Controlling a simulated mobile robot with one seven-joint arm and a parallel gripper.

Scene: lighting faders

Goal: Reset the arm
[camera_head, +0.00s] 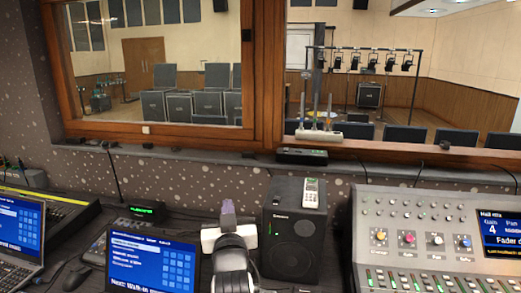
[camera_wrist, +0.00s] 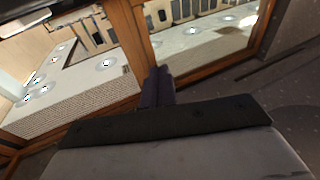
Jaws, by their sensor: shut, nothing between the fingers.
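My gripper (camera_head: 228,207) shows in the low middle of the head view, in front of the laptop and the dark speaker. Its dark purple fingers point up and are together, with nothing between them. In the wrist view the gripper (camera_wrist: 157,78) is shut, seen against the window frame and the bright room beyond. My white wrist and arm are below the fingers in the head view. The lighting console (camera_head: 425,222) stands at the right, apart from my gripper. It has coloured knobs, a blue screen and a row of faders along its lower edge, partly cut off.
A speaker (camera_head: 290,250) with a pale remote (camera_head: 311,193) on top stands right of my gripper. A second laptop (camera_head: 20,235) is at the far left. The wood-framed window (camera_head: 268,85) is behind the desk.

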